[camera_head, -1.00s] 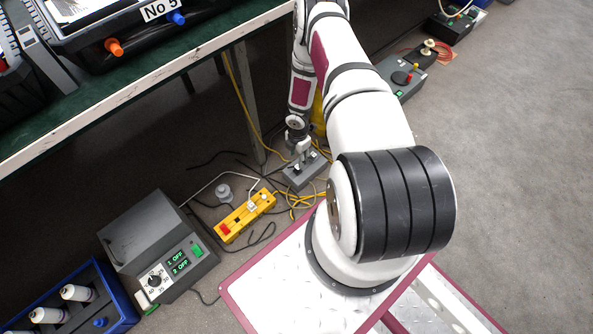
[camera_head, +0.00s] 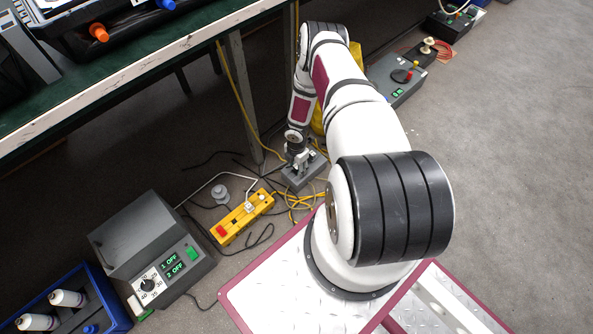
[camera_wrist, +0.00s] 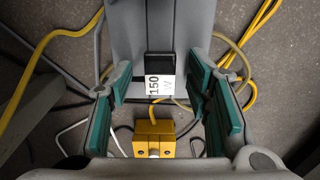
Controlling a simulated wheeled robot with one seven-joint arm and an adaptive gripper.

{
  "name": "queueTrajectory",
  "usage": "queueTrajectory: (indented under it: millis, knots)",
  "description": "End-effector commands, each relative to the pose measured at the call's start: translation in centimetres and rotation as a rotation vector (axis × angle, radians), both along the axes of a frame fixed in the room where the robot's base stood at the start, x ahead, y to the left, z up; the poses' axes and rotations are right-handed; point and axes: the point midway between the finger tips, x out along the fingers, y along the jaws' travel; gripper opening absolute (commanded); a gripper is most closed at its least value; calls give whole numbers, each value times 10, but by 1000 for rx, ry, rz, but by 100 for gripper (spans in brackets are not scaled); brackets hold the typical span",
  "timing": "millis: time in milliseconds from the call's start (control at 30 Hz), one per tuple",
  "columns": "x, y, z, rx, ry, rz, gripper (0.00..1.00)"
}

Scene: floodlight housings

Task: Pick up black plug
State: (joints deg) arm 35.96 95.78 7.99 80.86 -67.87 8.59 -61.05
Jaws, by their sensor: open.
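In the wrist view, a small black block, seemingly the black plug (camera_wrist: 160,64), sits on a grey unit (camera_wrist: 127,40), with a white label reading "150 W" (camera_wrist: 160,88) at its near end. My gripper (camera_wrist: 158,82) is open, its green-padded fingers to the left and right of the labelled black piece with gaps on both sides. In the head view my gripper (camera_head: 299,158) is low over the grey unit (camera_head: 303,176) on the floor; the black plug cannot be made out there.
A yellow power strip (camera_head: 243,217), loose yellow and black cables (camera_head: 297,203) and a grey control box (camera_head: 155,250) lie left of my arm. A green-topped table (camera_head: 110,85) stands above at left. Open floor (camera_head: 500,150) is at right.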

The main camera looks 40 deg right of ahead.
Motion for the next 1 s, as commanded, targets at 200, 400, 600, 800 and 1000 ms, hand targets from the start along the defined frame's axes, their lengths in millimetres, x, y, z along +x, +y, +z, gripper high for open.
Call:
queueTrajectory:
  millis: [200,400,600,800,1000]
  knots:
    - [0,0,0,0,0,0,6]
    - [0,0,0,0,1,0,0]
    - [0,0,2,0,1,0,0]
    - [0,0,15,0,1,1,0]
    - [-6,2,40,0,4,5,0]
